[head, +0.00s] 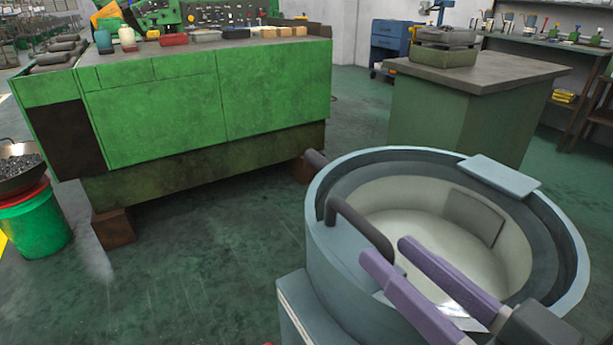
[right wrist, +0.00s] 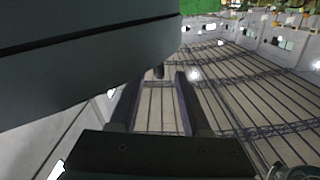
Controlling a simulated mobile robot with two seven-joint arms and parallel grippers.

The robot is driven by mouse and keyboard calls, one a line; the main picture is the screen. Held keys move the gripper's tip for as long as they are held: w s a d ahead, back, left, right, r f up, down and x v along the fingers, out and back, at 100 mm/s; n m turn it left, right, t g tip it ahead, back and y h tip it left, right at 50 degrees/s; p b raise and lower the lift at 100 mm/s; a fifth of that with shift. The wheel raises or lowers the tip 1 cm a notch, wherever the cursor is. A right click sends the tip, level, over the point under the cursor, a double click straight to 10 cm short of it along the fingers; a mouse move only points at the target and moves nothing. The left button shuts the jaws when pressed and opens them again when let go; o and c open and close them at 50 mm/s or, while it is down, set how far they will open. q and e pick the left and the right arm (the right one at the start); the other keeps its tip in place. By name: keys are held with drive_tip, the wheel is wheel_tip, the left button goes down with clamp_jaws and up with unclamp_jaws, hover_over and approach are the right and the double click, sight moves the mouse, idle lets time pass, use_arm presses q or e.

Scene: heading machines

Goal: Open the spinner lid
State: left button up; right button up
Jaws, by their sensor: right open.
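The spinner (head: 330,250) is a round blue-grey tub at the lower right of the head view. Its pale inside (head: 420,215) shows from above. A dark curved bar handle (head: 352,222) stands at its near left side; I cannot make out a separate lid panel with certainty. My right gripper (head: 386,250) has two purple fingers, apart and with no object held, at the handle's right end. I cannot tell whether they touch it. In the right wrist view, the open fingers (right wrist: 156,76) have a small dark end between their tips. My left gripper is not in view.
A flat blue-grey plate (head: 500,175) lies across the spinner's far rim. A green machine cabinet (head: 200,110) stands at the back left, a workbench (head: 480,75) at the back right, and a green bucket (head: 35,225) at the left. The floor (head: 190,260) between is clear.

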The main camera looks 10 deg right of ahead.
sight(339, 205)
drive_tip(key=x, duration=0.7)
drive_tip(key=shift+w+a+b, duration=0.1)
drive_tip(key=shift+w+b, duration=0.2)
drive_tip(key=shift+b, duration=0.05)
clamp_jaws()
idle(1.0)
